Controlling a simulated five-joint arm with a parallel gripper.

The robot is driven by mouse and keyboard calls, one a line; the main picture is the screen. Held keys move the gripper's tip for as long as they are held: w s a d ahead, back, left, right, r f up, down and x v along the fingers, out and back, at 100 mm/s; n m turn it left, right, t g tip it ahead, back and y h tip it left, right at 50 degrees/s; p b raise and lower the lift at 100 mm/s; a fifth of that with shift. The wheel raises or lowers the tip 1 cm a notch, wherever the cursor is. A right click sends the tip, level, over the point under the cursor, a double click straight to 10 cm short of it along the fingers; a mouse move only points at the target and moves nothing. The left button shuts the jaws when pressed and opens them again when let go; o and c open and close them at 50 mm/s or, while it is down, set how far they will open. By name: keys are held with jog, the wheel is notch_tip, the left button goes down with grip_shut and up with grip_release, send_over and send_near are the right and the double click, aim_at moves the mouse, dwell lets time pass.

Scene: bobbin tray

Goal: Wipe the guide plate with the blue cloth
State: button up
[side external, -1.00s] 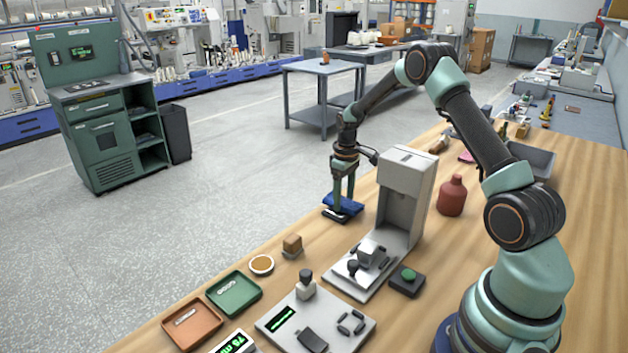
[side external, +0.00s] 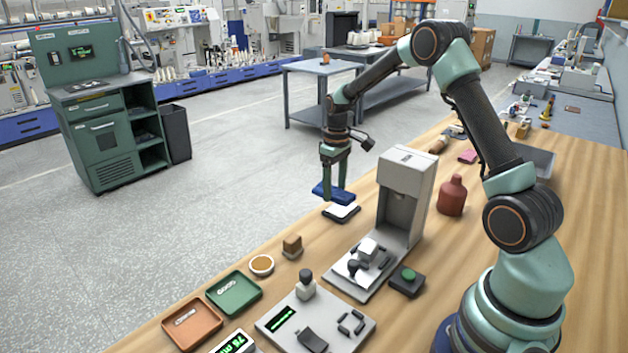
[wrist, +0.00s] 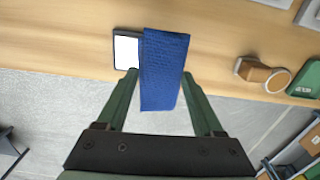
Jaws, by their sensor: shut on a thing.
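The blue cloth (side external: 331,193) is between the fingers of my gripper (side external: 334,190), which is shut on it. In the side view the cloth is up off the bench, just above and left of the guide plate (side external: 343,212). The plate is a small flat piece with a white top and a dark frame, near the bench's far-left edge. In the wrist view the cloth (wrist: 165,62) hangs between the fingers (wrist: 160,77). There it covers the plate's right side, and the white top (wrist: 127,51) shows to its left.
A grey upright machine (side external: 405,190) stands right of the plate. A red-brown bottle (side external: 452,196) stands behind the machine. Open floor lies past the bench edge.

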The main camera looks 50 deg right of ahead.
jog(key=shift+r, duration=1.4)
